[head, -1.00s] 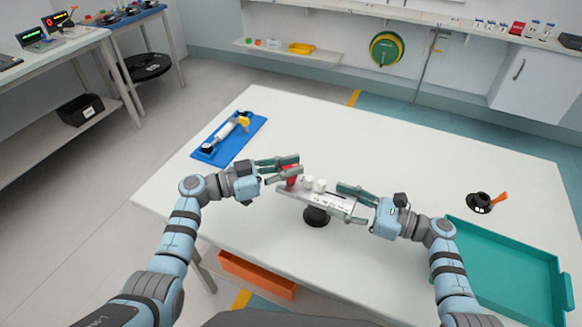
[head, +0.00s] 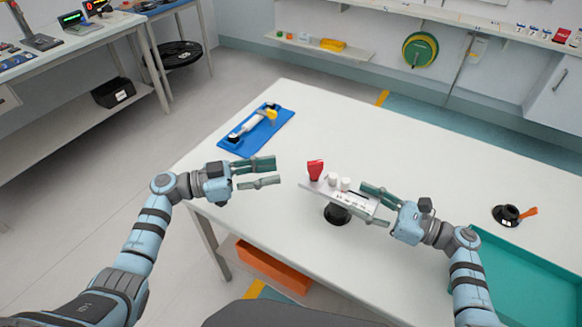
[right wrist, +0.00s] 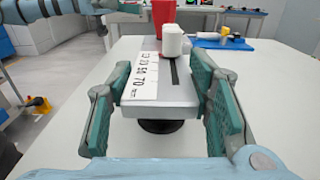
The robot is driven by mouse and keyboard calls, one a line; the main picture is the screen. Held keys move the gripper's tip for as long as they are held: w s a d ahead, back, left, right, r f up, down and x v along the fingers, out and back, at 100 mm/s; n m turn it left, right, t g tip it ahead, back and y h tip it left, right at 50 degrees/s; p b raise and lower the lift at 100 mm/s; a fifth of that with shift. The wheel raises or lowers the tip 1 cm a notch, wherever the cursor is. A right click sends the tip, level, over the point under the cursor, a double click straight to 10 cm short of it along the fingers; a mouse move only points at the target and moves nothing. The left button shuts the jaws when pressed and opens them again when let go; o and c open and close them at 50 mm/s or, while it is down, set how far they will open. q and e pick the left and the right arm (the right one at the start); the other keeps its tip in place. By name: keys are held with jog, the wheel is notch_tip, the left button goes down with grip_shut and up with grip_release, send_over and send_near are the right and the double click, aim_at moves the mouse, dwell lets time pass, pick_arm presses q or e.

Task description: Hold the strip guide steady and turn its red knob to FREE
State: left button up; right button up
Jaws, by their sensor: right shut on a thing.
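The strip guide (head: 346,196) is a pale grey plate with a printed scale on a round black base (head: 337,214). My right gripper (head: 372,203) is shut on the guide's right end, one finger on each long side. The right wrist view shows the plate (right wrist: 160,92) between the fingers, with the knob (right wrist: 163,14) at its far end. I cannot read the knob's setting.
A blue board (head: 256,130) with a white and yellow tool lies at the table's far left. A teal tray (head: 520,262) is at the right, with a black holder (head: 508,214) behind it. An orange bin (head: 272,268) sits below the table's front edge. The table's middle back is clear.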

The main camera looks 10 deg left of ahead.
dwell(0.3)
jog(key=o, duration=1.6)
jog(key=shift+c, duration=0.2)
jog(key=shift+d, duration=0.15)
